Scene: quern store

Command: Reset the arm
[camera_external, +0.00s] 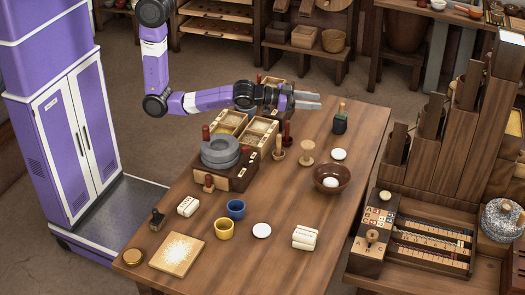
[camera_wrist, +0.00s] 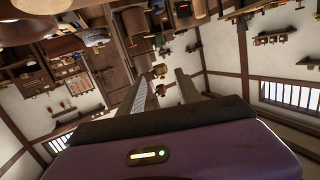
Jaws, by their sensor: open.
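My gripper (camera_external: 308,101) is open and empty in the external view. It is held level above the far part of the wooden table (camera_external: 285,230), with its fingers pointing right. My purple and white arm reaches in from the left, bent at the elbow.
Below my gripper stand a sectioned wooden box (camera_external: 262,132), a grey stone quern (camera_external: 221,151) and wooden spools (camera_external: 307,153). A brown bowl (camera_external: 331,178), a blue cup (camera_external: 236,208) and a yellow cup (camera_external: 224,229) stand nearer.

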